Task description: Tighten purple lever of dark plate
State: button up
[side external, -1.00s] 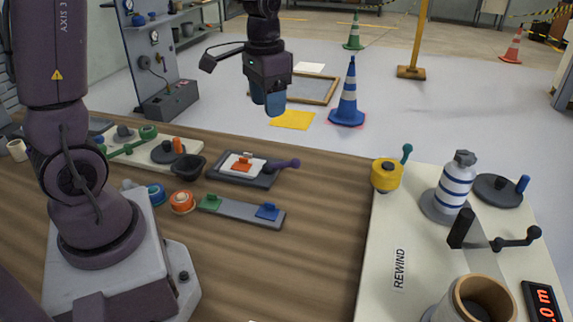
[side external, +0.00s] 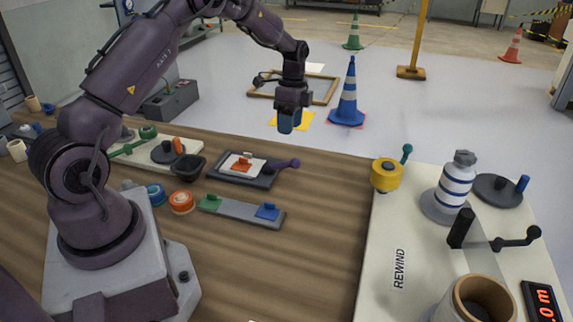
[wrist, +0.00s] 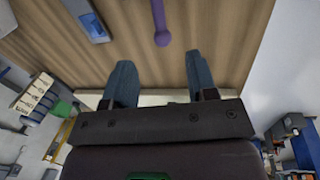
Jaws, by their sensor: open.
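The dark plate (side external: 224,175) lies on the wooden bench, with a white piece and an orange-red block on top. The purple lever (side external: 284,163) sticks out from its right side and ends in a round knob. The dark plate is not visible in the wrist view.
A grey bar (side external: 243,213) with green and blue clips lies in front of the plate. A black bowl (side external: 188,167) stands to its left. The white rewind panel (side external: 376,262) with a yellow drum (side external: 387,175) is at right. Bare bench lies between.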

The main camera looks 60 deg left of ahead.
aim_at(286, 164)
jog(key=f, duration=0.4)
jog(key=s+d+f, duration=0.1)
jog(key=f, duration=0.6)
jog(key=shift+s+d+f, duration=0.2)
jog(key=shift+s+f, duration=0.1)
jog(key=shift+s, duration=0.05)
grip_shut()
